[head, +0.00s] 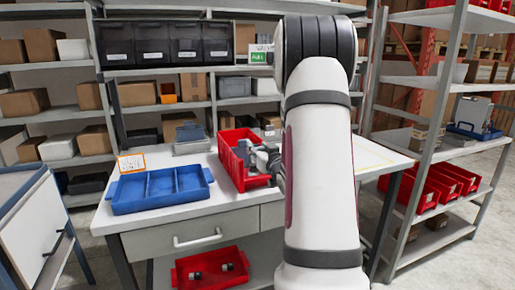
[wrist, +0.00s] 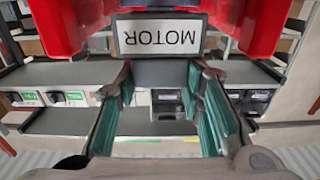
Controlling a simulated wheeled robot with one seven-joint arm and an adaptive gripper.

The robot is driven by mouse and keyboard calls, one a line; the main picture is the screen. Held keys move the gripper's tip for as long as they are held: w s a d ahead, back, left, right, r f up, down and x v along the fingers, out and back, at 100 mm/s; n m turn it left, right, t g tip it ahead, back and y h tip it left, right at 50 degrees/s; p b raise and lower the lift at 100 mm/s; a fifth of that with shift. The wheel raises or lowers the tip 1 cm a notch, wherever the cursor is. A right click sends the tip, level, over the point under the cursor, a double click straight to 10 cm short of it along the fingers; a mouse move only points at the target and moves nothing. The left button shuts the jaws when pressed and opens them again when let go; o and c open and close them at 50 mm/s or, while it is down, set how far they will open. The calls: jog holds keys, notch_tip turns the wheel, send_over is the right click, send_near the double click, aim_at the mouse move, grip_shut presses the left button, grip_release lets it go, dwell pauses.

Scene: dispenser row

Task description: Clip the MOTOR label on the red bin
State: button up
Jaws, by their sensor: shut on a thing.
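The red bin (head: 228,152) stands on the white table, and its red walls (wrist: 255,25) fill the top of the wrist view. The MOTOR label (wrist: 160,38), a white plate in a dark frame, shows upside down in front of the bin. My gripper (wrist: 160,72) is shut on the label, with its teal-padded fingers on either side. In the head view my gripper (head: 262,158) is at the right side of the bin. There the label is hidden, and I cannot tell whether it touches the bin.
A blue divided tray (head: 160,189) lies left of the bin, with an orange-edged card (head: 131,164) behind it. Grey containers (head: 190,140) stand at the table's back. A red bin with small parts (head: 210,268) sits below the table. Shelving stands behind and at right.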

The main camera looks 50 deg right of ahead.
dwell(0.3)
jog(key=o, duration=1)
jog(key=shift+c, duration=0.2)
jog(key=v, duration=1.2)
jog(key=shift+f, duration=0.1)
